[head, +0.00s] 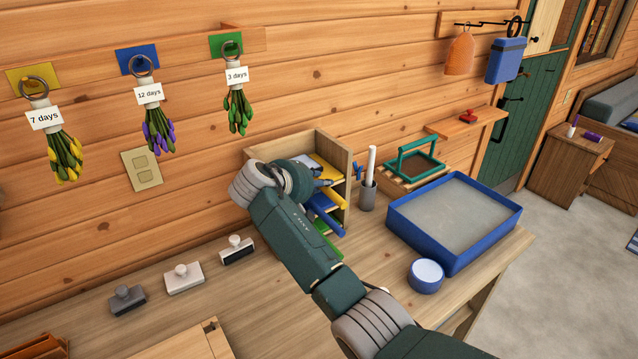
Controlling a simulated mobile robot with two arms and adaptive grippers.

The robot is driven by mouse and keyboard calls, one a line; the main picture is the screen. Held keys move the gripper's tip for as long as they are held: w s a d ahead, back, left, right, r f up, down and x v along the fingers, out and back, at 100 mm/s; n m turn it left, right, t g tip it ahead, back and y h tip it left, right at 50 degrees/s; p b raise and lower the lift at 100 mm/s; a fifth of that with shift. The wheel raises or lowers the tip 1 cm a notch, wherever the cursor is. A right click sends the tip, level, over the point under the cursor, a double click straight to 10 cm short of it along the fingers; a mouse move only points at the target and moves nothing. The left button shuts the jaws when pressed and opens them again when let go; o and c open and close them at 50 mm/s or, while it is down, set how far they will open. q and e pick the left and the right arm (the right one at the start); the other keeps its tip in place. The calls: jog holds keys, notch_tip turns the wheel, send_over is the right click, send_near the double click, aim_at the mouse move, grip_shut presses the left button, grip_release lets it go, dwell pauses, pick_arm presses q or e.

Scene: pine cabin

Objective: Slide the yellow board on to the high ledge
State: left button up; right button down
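A small open wooden rack (335,150) with stacked ledges stands on the bench against the wall. A yellow board (326,167) shows in its upper part, partly behind my gripper. A second yellow piece (336,200) shows lower down, with blue around it and a green board (327,246) at the bottom. My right arm crosses in front of the rack, and my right gripper (318,184) is at its upper opening. The wrist hides most of the fingers and the rack's left side. I cannot tell whether the fingers touch or hold a board. My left gripper is out of view.
Right of the rack are a grey holder with a white stick (368,190), a green-handled frame (412,160), a large blue tray (400,227) and a blue round tub (426,276). Several stamps (184,279) lie front left. A wall shelf (462,127) holds a red item.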

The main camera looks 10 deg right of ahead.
jog(key=c, duration=1.4)
grip_release()
jog(key=shift+o, duration=0.2)
jog(key=shift+s+f, duration=0.15)
jog(key=shift+f, duration=0.05)
jog(key=v, duration=0.7)
jog(key=shift+a+r, duration=0.15)
jog(key=shift+r, duration=0.15)
jog(key=shift+s, duration=0.1)
